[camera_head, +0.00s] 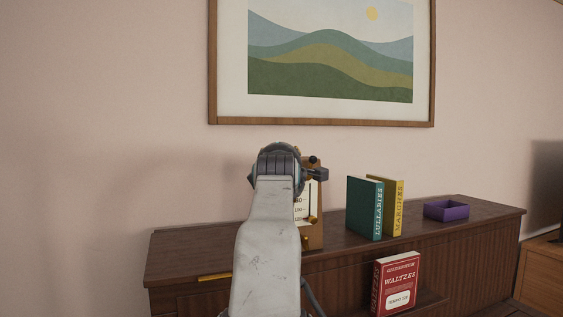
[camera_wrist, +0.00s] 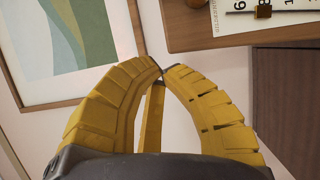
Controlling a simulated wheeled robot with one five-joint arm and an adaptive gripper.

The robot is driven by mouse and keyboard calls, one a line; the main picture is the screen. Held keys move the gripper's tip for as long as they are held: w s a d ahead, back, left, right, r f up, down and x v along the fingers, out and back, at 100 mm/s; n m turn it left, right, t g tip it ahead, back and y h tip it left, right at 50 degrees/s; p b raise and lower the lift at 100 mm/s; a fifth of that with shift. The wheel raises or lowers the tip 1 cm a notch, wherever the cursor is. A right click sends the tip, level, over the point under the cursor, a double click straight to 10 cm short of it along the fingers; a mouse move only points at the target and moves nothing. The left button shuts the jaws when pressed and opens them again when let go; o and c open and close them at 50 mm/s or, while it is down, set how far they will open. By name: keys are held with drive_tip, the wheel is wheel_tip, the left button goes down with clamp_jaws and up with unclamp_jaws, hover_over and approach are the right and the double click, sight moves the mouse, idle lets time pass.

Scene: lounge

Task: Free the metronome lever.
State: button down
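The wooden metronome (camera_head: 316,232) stands on the dark cabinet, partly hidden behind my arm in the head view. Its white numbered scale and a small brass part show at its right side. In the wrist view the metronome (camera_wrist: 200,35) lies sideways at the top right, with its pale scale, a brass weight (camera_wrist: 263,11) on a thin rod and a brass knob (camera_wrist: 195,3). I cannot tell what holds the lever. My gripper (camera_wrist: 165,70) has yellow ribbed fingers with tips together, apart from the metronome in the picture. Nothing is visibly held.
A green book (camera_head: 364,208) and a yellow book (camera_head: 393,206) stand on the cabinet (camera_head: 470,211) right of the metronome, then a purple open box (camera_head: 446,210). A red book (camera_head: 396,283) stands lower in front. A framed picture (camera_head: 324,116) hangs above.

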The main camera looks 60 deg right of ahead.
drive_tip(key=r+b+v, duration=0.1)
drive_tip(key=b+v, duration=0.1)
drive_tip(key=v, duration=0.6)
drive_tip(key=shift+s+b, duration=0.3)
drive_tip(key=shift+s, duration=0.15)
drive_tip(key=shift+a+r, duration=0.1)
drive_tip(key=shift+r, duration=0.05)
